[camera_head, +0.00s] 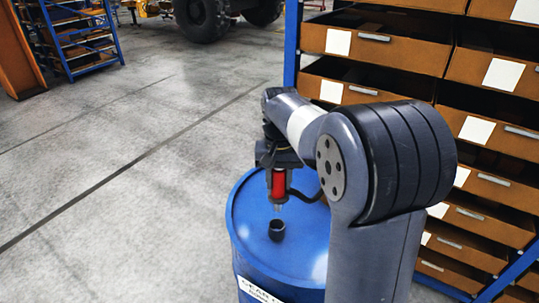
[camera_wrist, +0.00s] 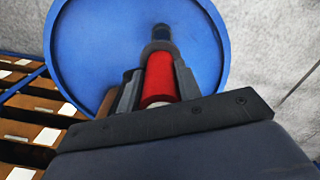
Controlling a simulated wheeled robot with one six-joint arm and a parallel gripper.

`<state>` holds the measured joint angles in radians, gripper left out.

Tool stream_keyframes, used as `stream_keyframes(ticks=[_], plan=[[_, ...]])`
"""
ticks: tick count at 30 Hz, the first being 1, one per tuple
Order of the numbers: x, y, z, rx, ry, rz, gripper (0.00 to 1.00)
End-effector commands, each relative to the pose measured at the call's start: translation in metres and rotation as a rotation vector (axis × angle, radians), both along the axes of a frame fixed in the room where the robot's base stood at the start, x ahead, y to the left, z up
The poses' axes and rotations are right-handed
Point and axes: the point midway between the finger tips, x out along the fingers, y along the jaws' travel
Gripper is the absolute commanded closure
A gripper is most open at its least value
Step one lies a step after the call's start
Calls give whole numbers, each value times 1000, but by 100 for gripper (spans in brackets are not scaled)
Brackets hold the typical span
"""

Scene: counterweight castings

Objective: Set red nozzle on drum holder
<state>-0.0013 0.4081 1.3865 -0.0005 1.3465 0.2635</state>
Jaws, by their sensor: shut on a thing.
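The red nozzle (camera_head: 279,184) has a red body and a grey lower tip. My gripper (camera_head: 278,172) is shut on it and holds it upright, tip down, above the blue drum (camera_head: 245,195). In the wrist view the red nozzle (camera_wrist: 159,76) sits between the two fingers of my gripper (camera_wrist: 155,85). The drum holder (camera_head: 277,230) is a short dark cup on the drum top. It lies just below the nozzle tip, and the two look apart. In the wrist view the drum holder (camera_wrist: 161,32) is partly hidden behind the nozzle tip.
A rack of brown drawers (camera_head: 378,45) with a blue frame stands close behind and right of the drum. A blue shelf (camera_head: 82,40) and a large wheel (camera_head: 202,15) stand far back. The grey floor left of the drum is clear.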

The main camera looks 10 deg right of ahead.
Motion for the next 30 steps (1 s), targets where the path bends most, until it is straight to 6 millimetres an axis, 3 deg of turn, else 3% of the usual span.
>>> stream_keyframes(ticks=[17, 30], plan=[[-2, 1, 2, 0, -1, 1, 86], [-2, 1, -32, 1, -1, 0, 86]])
